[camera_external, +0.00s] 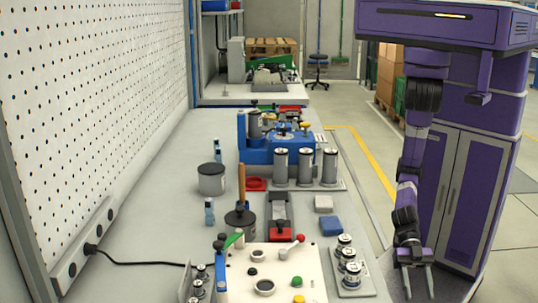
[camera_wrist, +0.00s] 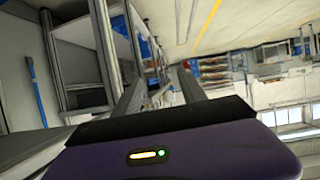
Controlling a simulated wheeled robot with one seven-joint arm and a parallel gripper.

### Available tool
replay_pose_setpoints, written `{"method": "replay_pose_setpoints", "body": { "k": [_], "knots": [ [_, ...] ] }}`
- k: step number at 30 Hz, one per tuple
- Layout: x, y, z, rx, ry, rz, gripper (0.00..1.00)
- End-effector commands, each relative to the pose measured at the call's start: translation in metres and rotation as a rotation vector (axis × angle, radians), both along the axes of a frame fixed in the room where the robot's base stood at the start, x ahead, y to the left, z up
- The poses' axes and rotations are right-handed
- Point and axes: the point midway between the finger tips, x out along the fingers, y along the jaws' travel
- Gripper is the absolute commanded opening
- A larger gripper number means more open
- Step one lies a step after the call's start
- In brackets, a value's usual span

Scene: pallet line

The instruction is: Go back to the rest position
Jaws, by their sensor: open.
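My gripper (camera_external: 418,282) hangs at the lower right in the external view, its two fingers pointing down and spread apart with nothing between them. It is beside the right edge of the grey workbench (camera_external: 140,200), over the floor side. In the wrist view my gripper (camera_wrist: 158,85) shows its two fingers apart and empty, and behind them are shelving and floor seen at a tilt. My purple arm comes down from the body at the right.
The bench holds metal cylinders (camera_external: 330,168), a blue fixture (camera_external: 255,150), a grey pot (camera_external: 211,180), a white panel with knobs (camera_external: 235,275) and a small rack (camera_external: 352,285) near my gripper. A pegboard wall (camera_external: 90,90) stands left. Floor with a yellow line (camera_external: 370,160) lies right.

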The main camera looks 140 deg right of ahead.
Motion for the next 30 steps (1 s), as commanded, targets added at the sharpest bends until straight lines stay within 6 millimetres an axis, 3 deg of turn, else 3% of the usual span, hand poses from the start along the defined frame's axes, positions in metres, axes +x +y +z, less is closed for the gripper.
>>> {"method": "replay_pose_setpoints", "body": {
  "k": [1,6,12,18,30],
  "knots": [
    [-0.011,-0.028,-0.015,-0.004,0.008,-0.075,0.48],
    [-0.046,-0.104,-0.024,0.001,-0.006,-0.297,0.48],
    [-0.097,-0.168,-0.013,0.016,-0.044,-0.507,0.48],
    [-0.132,-0.196,0.008,0.036,-0.083,-0.621,0.48],
    [-0.174,-0.215,0.042,0.069,-0.131,-0.731,0.48]
  ]
}}
